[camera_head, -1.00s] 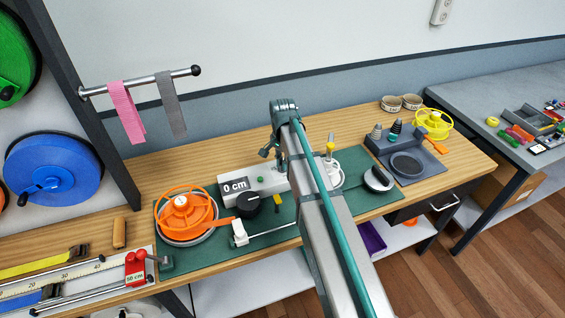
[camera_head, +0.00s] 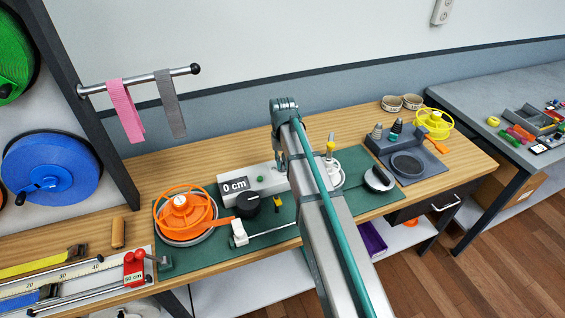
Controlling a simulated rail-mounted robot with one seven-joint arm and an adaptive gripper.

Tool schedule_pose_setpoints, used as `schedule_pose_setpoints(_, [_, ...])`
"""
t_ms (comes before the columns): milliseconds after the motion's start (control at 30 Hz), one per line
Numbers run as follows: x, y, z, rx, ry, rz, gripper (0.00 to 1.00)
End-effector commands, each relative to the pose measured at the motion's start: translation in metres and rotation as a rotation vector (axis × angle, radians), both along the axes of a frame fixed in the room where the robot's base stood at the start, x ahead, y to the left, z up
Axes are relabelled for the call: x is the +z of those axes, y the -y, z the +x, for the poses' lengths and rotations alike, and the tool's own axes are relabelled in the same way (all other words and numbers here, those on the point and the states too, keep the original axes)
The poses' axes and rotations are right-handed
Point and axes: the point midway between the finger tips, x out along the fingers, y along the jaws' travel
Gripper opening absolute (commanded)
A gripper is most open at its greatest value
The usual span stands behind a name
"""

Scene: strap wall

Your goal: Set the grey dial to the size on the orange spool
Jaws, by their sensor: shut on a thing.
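The orange spool (camera_head: 186,212) lies on a grey round base at the mat's left end. A small pale label (camera_head: 180,201) is on its hub, too small to read. My arm crosses the middle of the view and covers part of the winder. Only wrist parts show beside its far end; my gripper's fingers are hidden behind the arm, with whatever they touch.
A white clamp (camera_head: 239,233) with a metal rod lies in front of the knob. A yellow spool (camera_head: 434,123) and a grey tray (camera_head: 408,163) stand at the right. A ruler jig (camera_head: 75,282) lies at the left. Pink (camera_head: 126,108) and grey (camera_head: 170,104) straps hang from a bar.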

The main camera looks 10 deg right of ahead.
Motion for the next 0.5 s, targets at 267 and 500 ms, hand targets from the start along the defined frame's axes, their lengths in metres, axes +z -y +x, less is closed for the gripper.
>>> schedule_pose_setpoints(267, [0.0008, 0.0000, 0.0008, 0.157, 0.001, 0.000, 0.00])
schedule_pose_setpoints(500, [0.0010, 0.0000, 0.0009, 0.216, 0.001, 0.000, 0.00])
